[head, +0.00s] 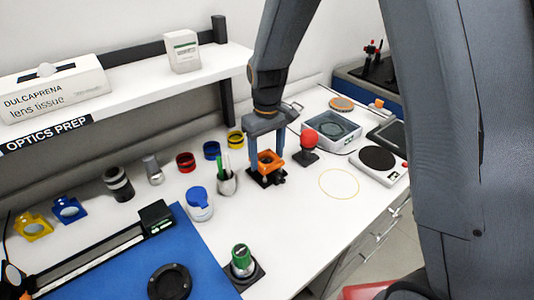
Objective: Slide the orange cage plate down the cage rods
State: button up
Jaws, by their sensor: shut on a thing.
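The orange cage plate (268,159) is in the middle of the head view, above a dark square base (267,178) on the white bench. My gripper (266,146) comes down from above and is shut on the orange plate. The plate looks roughly level and sits a little above the base. The cage rods are too small and too covered by the plate and gripper to make out clearly. I cannot tell how the plate's holes sit on the rods.
A red ball-topped post (308,140) stands close to the right. A pen cup (227,183) and a blue-lidded jar (199,204) stand to the left. A grey tray (331,130) is behind right. The bench around the yellow ring (339,171) is clear.

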jog(key=shift+f+b, duration=0.5)
jog(key=shift+f, duration=0.55)
jog(key=o, duration=1.3)
jog(key=shift+r+b, duration=1.1)
jog(key=shift+r, duration=2.8)
jog(key=s+d+f+m, duration=0.1)
jog(key=s+d+m, duration=0.1)
jog(key=s+d, duration=0.3)
jog(key=s+d+f+m+t+b, duration=0.1)
jog(key=s+d+f+m, duration=0.1)
jog(key=s+d, duration=0.2)
jog(key=s+d+f+m+b, duration=0.1)
jog(key=s+d+m, duration=0.1)
jog(key=s+d, duration=0.3)
jog(key=shift+s+d+f, duration=0.15)
jog(key=shift+s+d, duration=0.2)
jog(key=shift+s, duration=0.1)
